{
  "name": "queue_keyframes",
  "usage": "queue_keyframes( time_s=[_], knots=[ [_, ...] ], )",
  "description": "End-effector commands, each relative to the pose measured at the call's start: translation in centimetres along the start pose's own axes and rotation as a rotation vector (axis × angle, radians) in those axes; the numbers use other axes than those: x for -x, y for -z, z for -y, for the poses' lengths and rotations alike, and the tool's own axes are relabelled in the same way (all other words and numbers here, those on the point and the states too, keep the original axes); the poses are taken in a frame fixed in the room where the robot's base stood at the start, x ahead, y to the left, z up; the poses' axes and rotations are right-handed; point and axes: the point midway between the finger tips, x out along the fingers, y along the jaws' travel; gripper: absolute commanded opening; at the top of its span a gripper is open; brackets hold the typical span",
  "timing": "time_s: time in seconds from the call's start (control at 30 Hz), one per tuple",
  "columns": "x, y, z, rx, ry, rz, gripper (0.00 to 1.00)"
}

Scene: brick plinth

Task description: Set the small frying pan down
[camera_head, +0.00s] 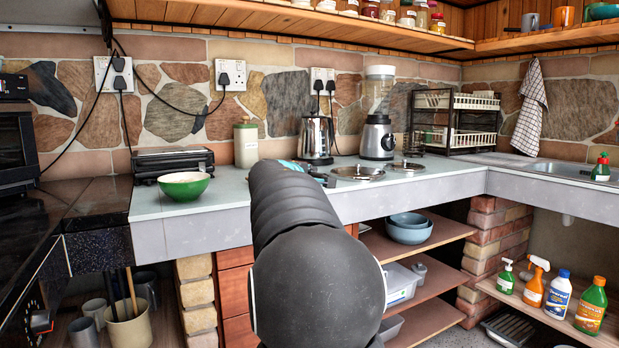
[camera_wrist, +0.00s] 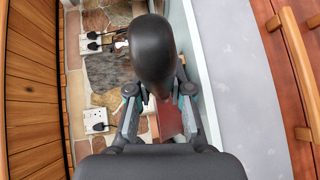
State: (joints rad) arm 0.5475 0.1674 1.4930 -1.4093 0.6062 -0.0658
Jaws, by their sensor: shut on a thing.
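My gripper (camera_wrist: 159,97) is shut on a dark thing in the wrist view. Its smooth, rounded dark part (camera_wrist: 150,48) rises beyond the fingers and looks like part of the small frying pan; its full outline does not show. In the head view my black arm hides most of the gripper. Only a bit of teal gripper (camera_head: 292,165) shows above the counter (camera_head: 230,195). Two shallow, round metal pieces, one nearer (camera_head: 357,173) and one farther (camera_head: 407,166), appear on the counter to the right. I cannot tell whether the held thing touches the counter.
A green bowl (camera_head: 184,187) and a black grill (camera_head: 172,160) stand left of my arm. A green canister (camera_head: 246,143), a steel kettle (camera_head: 316,138), a blender (camera_head: 377,125) and a dish rack (camera_head: 454,118) line the back. Bare counter shows around the green bowl.

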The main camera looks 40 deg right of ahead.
Motion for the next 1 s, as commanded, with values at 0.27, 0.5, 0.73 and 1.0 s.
queue_keyframes(
  time_s=[0.27, 0.5, 0.73, 1.0],
  knots=[
    [0.0, 0.0, 0.2, 0.0, 0.0, 0.0, 0.45],
    [0.0, 0.0, 0.2, 0.0, 0.0, 0.0, 0.45],
    [1.2, 0.1, 0.0, -0.001, -0.001, -0.002, 0.45],
    [6.7, 0.1, 0.0, -0.002, -0.002, -0.004, 0.45]
  ],
)
